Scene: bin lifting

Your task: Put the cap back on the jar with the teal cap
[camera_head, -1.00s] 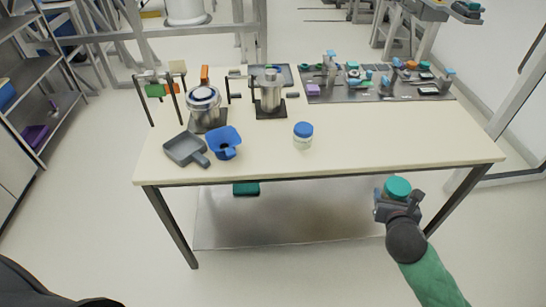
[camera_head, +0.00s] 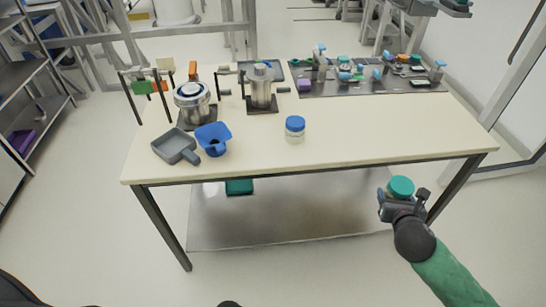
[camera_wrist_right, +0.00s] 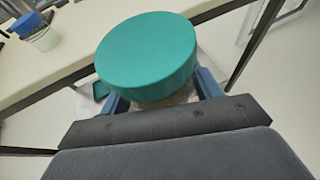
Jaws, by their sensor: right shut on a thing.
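My right gripper (camera_head: 392,203) is shut on the jar with the teal cap (camera_head: 400,187) and holds it in the air off the table's front right corner. In the right wrist view the teal cap (camera_wrist_right: 147,55) fills the middle, between the blue fingers (camera_wrist_right: 165,95). A strip of pale, clear jar body (camera_wrist_right: 170,98) shows under the cap, so the cap appears to sit on the jar. The rest of the jar is hidden by the cap and gripper. My left gripper is not in view.
A jar with a blue cap (camera_head: 295,130) stands upright near the front of the table (camera_head: 390,135). A blue funnel-like scoop (camera_head: 213,138), a grey scoop (camera_head: 176,146) and metal vessels (camera_head: 193,103) stand at left. A dark mat (camera_head: 370,82) with small items lies at the back right. The front right tabletop is clear.

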